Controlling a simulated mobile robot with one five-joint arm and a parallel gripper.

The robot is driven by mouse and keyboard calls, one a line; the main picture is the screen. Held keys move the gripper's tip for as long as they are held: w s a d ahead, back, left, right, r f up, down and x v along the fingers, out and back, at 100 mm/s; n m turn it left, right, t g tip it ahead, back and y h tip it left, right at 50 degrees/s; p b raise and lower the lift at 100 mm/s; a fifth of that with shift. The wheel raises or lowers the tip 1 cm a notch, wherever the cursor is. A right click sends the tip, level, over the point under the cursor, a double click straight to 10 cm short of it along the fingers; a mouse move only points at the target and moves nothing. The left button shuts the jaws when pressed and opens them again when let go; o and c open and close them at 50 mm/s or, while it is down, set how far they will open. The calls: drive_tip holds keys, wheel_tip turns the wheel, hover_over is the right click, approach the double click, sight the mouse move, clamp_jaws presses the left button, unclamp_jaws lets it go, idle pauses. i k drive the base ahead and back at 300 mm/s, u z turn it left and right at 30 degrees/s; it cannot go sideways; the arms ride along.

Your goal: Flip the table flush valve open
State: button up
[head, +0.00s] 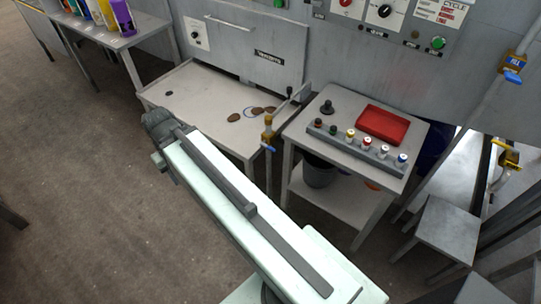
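A brass-yellow valve (267,135) with a small blue handle sits on a thin upright pipe at the front right corner of the pale table under the hatch. It is the valve at that table; no label on it is readable. My arm reaches from the bottom right up to the left, and its grey end (156,128) is left of the valve, in front of the table's left part. My gripper is clearly apart from the valve. Its fingers cannot be made out, so open or shut cannot be told.
The pale table (200,95) holds several brown discs. Right of the valve is a side table with a red tray (382,124) and a row of colored knobs. Further right are a "FILL" valve (513,68) and another yellow valve (507,155). Floor at left is clear.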

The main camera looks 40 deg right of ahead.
sight(268, 148)
drive_tip(key=z, duration=1.15)
drive_tip(key=i, duration=1)
drive_tip(key=u, duration=0.05)
